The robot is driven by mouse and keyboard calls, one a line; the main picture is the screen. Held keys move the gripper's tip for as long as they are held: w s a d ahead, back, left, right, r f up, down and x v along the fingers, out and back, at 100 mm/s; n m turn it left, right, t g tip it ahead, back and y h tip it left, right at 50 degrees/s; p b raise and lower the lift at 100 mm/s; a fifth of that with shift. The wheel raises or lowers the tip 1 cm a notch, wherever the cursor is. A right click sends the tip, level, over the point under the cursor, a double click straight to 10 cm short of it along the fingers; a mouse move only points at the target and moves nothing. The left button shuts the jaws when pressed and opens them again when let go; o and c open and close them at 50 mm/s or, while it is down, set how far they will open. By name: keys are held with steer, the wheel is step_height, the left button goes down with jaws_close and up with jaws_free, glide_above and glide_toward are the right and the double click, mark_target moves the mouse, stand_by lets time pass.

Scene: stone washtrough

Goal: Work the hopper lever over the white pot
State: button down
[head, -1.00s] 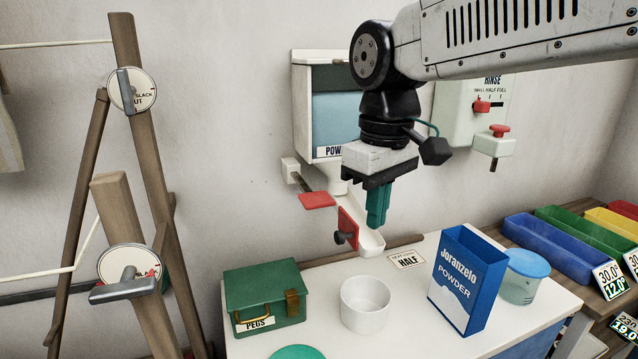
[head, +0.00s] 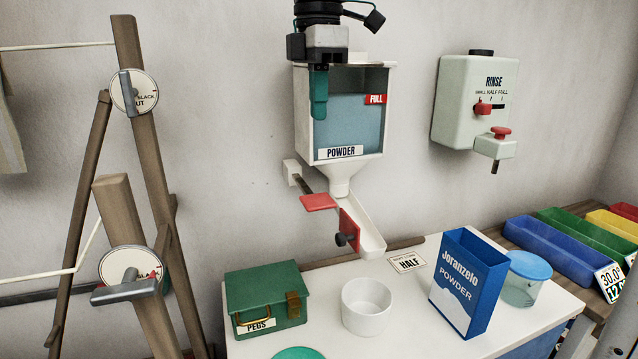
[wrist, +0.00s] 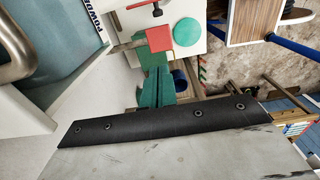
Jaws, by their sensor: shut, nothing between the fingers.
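The powder hopper (head: 372,150) hangs on the wall with blue content behind its clear front, a POWDER label and a red FULL tag. Its lever ends in a flat red paddle (head: 319,202) at lower left, below the hopper body; the paddle also shows in the wrist view (wrist: 159,38). A red plate (head: 347,229) with a dark knob stands at the white chute (head: 370,238). The white pot (head: 366,306) stands on the counter below the chute and looks empty. My gripper (head: 319,112), with green fingers, is shut and empty, in front of the hopper's upper left, above the paddle.
A green PEGS box (head: 266,297) stands left of the pot, and a blue powder carton (head: 467,283) and a lidded tub (head: 522,279) stand right. A HALF card (head: 407,262) lies behind. A rinse dispenser (head: 474,105) hangs at right. The wall left of the hopper is clear.

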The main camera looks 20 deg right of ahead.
mark_target(318, 200)
step_height(318, 200, down, 14)
steer(key=shift+f, duration=0.1)
stand_by(0.5)
